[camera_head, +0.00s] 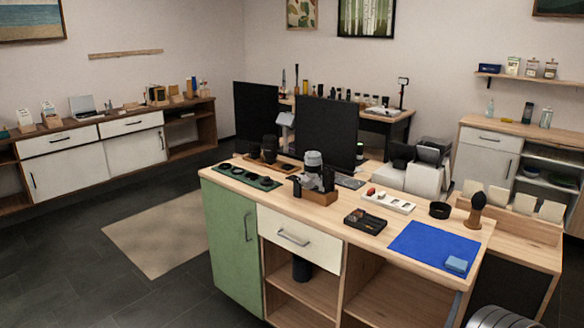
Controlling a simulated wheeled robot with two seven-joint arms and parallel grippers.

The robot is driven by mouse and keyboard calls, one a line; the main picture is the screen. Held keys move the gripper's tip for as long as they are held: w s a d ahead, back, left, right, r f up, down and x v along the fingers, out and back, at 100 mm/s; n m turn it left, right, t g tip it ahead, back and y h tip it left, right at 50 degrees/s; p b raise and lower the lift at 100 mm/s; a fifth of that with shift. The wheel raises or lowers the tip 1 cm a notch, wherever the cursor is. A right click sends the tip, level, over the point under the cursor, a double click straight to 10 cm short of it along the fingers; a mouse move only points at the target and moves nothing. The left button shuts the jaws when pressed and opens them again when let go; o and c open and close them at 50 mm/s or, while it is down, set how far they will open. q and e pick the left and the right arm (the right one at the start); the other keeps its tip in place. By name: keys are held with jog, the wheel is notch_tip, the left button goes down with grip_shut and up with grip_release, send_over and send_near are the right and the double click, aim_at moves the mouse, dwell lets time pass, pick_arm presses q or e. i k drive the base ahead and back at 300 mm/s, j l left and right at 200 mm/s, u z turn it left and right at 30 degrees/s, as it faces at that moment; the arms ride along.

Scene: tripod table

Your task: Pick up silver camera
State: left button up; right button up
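A silver and black device that looks like the silver camera (314,161) is upright on the wooden counter (365,190), near its middle. It sits at a small wooden block or tray (319,197), with dark parts around its lower half. It is small in the view, so its exact shape is hard to tell. Neither of my grippers is in view. A ribbed grey rounded part shows at the bottom right edge, but no fingers can be seen on it.
A green tray with dark round items (245,177) lies left of the camera. A black monitor (327,130) stands close behind. To the right are a black open box (365,221), a white tray (389,201), a blue mat (430,245) and a brush (475,210).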

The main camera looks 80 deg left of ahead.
aim_at(308, 182)
jog(key=k+j, duration=0.1)
jog(key=j, duration=0.4)
jog(key=k+j, duration=0.1)
jog(key=j, duration=0.4)
jog(key=k+j, duration=0.15)
jog(key=j, duration=0.4)
jog(key=k+j, duration=0.1)
jog(key=j, duration=0.4)
jog(key=k+j, duration=0.1)
jog(key=j, duration=0.4)
jog(key=k+j, duration=0.1)
jog(key=j, duration=0.4)
